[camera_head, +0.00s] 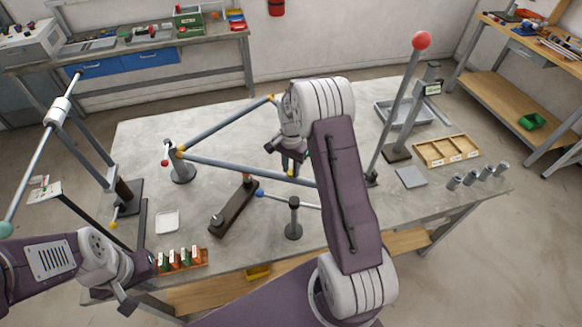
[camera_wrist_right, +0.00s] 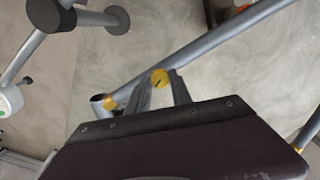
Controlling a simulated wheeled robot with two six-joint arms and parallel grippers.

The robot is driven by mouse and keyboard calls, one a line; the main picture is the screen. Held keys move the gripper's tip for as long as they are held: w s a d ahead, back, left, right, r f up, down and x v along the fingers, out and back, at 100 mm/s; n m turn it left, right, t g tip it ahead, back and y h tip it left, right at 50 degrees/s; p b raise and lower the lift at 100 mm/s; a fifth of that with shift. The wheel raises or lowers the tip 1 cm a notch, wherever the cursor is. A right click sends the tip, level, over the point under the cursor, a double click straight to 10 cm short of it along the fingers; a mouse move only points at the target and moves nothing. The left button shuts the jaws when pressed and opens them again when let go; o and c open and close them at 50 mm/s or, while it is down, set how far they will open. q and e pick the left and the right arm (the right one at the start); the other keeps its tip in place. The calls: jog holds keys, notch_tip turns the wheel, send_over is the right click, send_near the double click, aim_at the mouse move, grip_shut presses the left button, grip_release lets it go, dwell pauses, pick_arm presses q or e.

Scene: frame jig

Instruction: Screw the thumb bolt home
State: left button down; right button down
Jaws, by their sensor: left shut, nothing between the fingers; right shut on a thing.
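A yellow thumb bolt (camera_wrist_right: 160,78) sits at a grey frame tube (camera_wrist_right: 220,45), between the tips of my right gripper (camera_wrist_right: 165,88) in the right wrist view. My right gripper is shut on it. In the head view the right gripper (camera_head: 289,166) points down at the frame's lower tube (camera_head: 235,167), with the yellow bolt (camera_head: 291,173) just at its tips. How deep the bolt sits cannot be told. My left gripper (camera_head: 139,284) is shut and empty at the table's front left, near a rack of orange and green items (camera_head: 182,260).
Other yellow fittings (camera_head: 180,153) mark the frame's left corner, above a round stand (camera_head: 182,172). A brown base (camera_head: 234,209) and a small post (camera_head: 293,228) stand in front. A red-topped pole (camera_head: 405,95), wooden tray (camera_head: 446,151) and grey cylinders (camera_head: 470,178) are at right.

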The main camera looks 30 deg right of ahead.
jog(key=m, duration=0.7)
jog(key=shift+w+r+p, duration=0.1)
jog(key=shift+r+p, duration=0.05)
jog(key=shift+p, duration=0.15)
jog(key=m, duration=0.4)
jog(key=shift+m, duration=1.9)
jog(key=c, duration=1.3)
grip_release()
jog(key=shift+o, duration=0.8)
